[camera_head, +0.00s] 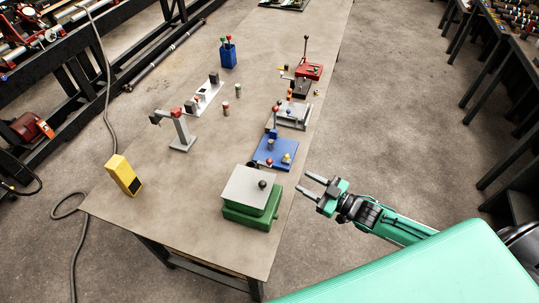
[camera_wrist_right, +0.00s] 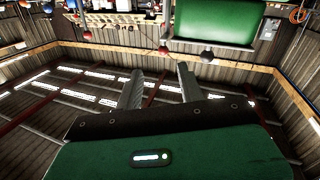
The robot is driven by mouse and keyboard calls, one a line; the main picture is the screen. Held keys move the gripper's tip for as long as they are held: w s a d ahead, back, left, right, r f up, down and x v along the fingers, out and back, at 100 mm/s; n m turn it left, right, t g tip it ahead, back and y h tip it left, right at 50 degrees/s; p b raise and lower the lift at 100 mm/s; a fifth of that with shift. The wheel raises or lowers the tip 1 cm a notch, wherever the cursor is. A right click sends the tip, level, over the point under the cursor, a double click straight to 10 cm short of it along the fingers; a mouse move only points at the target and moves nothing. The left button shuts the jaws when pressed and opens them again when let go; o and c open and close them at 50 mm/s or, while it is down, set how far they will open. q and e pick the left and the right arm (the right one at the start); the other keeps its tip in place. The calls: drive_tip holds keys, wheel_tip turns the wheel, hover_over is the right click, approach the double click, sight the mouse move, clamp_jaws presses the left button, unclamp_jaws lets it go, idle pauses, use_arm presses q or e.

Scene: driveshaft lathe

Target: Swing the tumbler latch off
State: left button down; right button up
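My right gripper (camera_head: 315,187) is open and empty. It is off the table's right edge, beside the green box and the blue plate, and touches neither. In the right wrist view its two fingers (camera_wrist_right: 160,86) stand apart with nothing between them. Several small fixtures with levers and knobs stand along the table's right side; I cannot tell for sure which is the tumbler latch. One is a blue plate (camera_head: 286,152) with an upright post and a yellow knob. Behind it is a grey fixture (camera_head: 294,115) with a lever. My left gripper is not in view.
A green box (camera_head: 245,216) with a grey top and black knob stands at the table's near right. A yellow box (camera_head: 123,175), a grey stand (camera_head: 181,138) and a blue holder (camera_head: 228,56) are farther left.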

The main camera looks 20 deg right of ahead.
sight(270, 162)
drive_tip(key=p+x, duration=0.1)
drive_tip(key=x, duration=0.3)
drive_tip(key=r+p+x, duration=0.1)
drive_tip(key=p+x, duration=0.1)
drive_tip(key=x, duration=0.3)
drive_tip(key=p+x, duration=0.1)
drive_tip(key=x, duration=0.3)
drive_tip(key=shift+w+a+r, duration=0.15)
drive_tip(key=shift+a+r, duration=0.05)
drive_tip(key=shift+a, duration=0.3)
